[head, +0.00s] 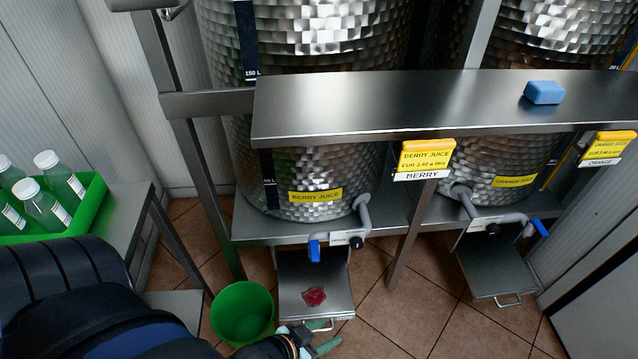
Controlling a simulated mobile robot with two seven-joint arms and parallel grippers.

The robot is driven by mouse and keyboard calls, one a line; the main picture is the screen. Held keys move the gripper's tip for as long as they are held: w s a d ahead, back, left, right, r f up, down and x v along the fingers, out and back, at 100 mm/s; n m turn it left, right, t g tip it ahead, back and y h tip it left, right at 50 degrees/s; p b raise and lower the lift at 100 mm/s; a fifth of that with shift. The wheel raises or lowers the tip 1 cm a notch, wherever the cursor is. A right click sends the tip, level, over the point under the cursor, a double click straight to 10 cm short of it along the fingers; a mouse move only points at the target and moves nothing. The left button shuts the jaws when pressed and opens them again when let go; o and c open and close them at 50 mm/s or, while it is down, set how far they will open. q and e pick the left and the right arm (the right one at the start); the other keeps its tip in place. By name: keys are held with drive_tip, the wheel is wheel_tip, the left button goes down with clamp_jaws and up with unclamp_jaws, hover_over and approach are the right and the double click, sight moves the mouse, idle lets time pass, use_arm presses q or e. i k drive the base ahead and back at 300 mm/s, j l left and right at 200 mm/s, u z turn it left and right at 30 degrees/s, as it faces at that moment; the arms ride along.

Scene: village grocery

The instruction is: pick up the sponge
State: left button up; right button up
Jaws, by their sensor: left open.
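The sponge (543,92) is a blue block lying on the steel shelf (400,108) toward its right part, in front of the tanks. My left gripper (325,338) shows at the bottom of the head view, low and far to the left of the sponge. Its pale green fingers are open and apart from the sponge, near the front of a small steel tray. Much of the left gripper's wrist is hidden by the arm. My right gripper is not in view.
Steel tanks (315,170) with blue-handled taps stand under and behind the shelf. A red spill (314,296) lies on the left drip tray (290,272). A green bucket (242,312) stands beside it. A green crate (95,190) with bottles is at left. The shelf around the sponge is clear.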

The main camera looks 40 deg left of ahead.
sight(548, 92)
drive_tip(key=u, duration=0.35)
drive_tip(key=l+u, duration=0.2)
drive_tip(key=u, duration=0.15)
drive_tip(key=l+u, duration=0.35)
drive_tip(key=i+l+u, duration=0.1)
drive_tip(key=u, duration=0.25)
drive_tip(key=k+l+u, duration=0.2)
drive_tip(key=l, duration=0.25)
drive_tip(key=l+u, duration=0.2)
drive_tip(key=l, duration=0.25)
